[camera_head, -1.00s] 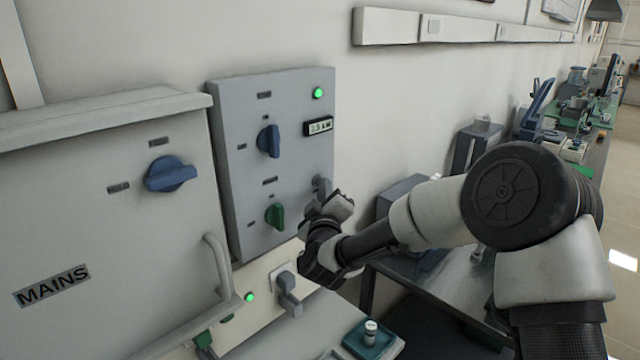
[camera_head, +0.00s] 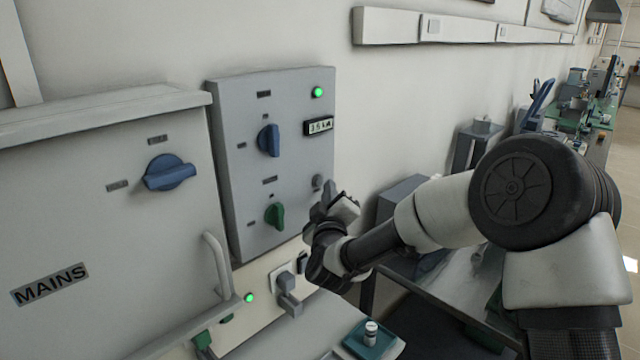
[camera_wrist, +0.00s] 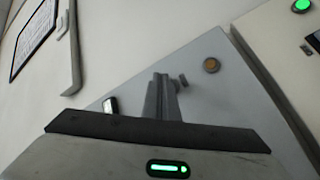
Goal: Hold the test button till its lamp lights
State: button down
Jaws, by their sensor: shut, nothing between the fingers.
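The grey control panel (camera_head: 290,165) is on the wall. A small round grey button (camera_head: 317,182) sits at its lower right; no label on it is readable. My gripper (camera_head: 328,191) is shut and empty, just below and right of the button. It looks apart from the button, though the depth gap is hard to judge. A lit green lamp (camera_head: 318,92) is at the panel's top right. In the wrist view my shut fingers (camera_wrist: 162,95) point at a grey surface with a round brownish knob (camera_wrist: 211,65); I cannot tell if that is the same button.
The panel also has a blue knob (camera_head: 269,141), a green knob (camera_head: 275,216) and a small display (camera_head: 319,126). The MAINS box (camera_head: 110,230) stands left. A plug (camera_head: 289,294) and another green lamp (camera_head: 249,297) are below. A teal tray (camera_head: 352,348) lies lower down.

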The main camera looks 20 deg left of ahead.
jog(key=d, duration=0.1)
jog(key=s+d, duration=0.1)
jog(key=d, duration=0.1)
jog(key=s+d+b, duration=0.1)
jog(key=shift+d, duration=0.35)
dwell(0.6)
